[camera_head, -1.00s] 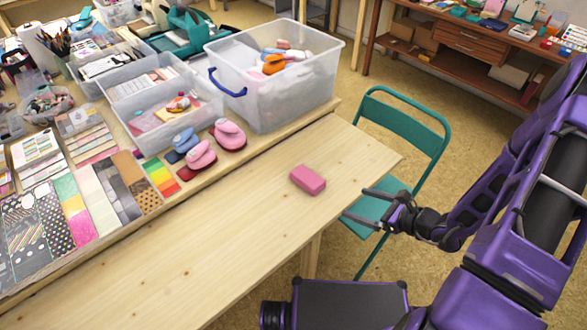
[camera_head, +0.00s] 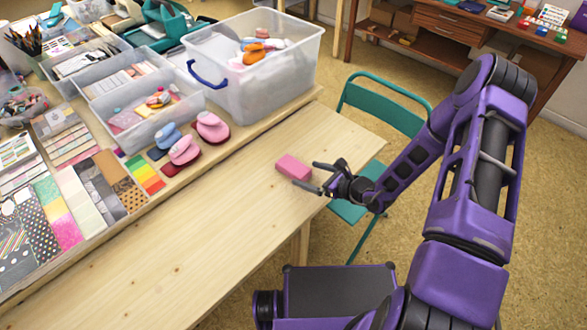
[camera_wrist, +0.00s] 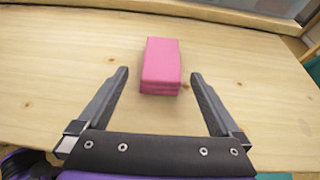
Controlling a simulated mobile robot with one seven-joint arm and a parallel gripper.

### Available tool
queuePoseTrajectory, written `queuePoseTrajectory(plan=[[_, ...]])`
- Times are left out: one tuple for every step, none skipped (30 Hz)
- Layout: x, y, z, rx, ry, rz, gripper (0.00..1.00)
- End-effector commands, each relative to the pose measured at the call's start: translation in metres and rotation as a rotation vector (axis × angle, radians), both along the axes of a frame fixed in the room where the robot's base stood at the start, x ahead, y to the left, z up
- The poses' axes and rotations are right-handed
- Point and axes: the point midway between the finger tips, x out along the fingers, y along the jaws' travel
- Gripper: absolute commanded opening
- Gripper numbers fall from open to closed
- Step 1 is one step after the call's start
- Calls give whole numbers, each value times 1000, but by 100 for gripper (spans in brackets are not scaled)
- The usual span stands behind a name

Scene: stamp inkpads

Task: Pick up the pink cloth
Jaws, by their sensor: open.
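The pink cloth (camera_head: 293,167) is a small folded block lying on the light wooden table near its right edge. In the wrist view the pink cloth (camera_wrist: 161,65) lies ahead of the fingers, near the middle between them. My gripper (camera_head: 311,178) is open and empty at the right edge of the table, close to the cloth. In the wrist view my gripper (camera_wrist: 158,80) has its fingers spread wider than the cloth, with the tips about level with its near end. No contact shows.
Pink and blue punches (camera_head: 184,150) stand behind the cloth on a raised ledge. A clear plastic bin (camera_head: 250,85) with a blue handle stands at the back. Paper sheets (camera_head: 85,190) cover the left. A green chair (camera_head: 385,100) stands right of the table. The table's front is clear.

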Motion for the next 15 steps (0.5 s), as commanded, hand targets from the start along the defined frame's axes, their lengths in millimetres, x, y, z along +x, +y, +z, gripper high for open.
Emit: queuePoseTrajectory(plan=[[5,6,-4,1,0,2,100],[8,9,-6,1,-1,2,100],[12,13,-9,1,-1,2,100],[15,16,-11,2,0,3,100],[18,19,-12,1,-1,2,100],[21,22,-14,1,-1,2,100],[23,24,-15,1,-1,2,100],[24,26,-16,1,-1,2,100],[26,27,-17,0,-1,1,100],[27,28,-18,0,-1,1,100],[27,29,-18,0,-1,1,100],[28,29,-18,0,-1,1,100],[28,29,-18,-1,-1,0,100],[28,29,-18,-1,-1,0,100],[28,29,-18,-1,-1,0,100]])
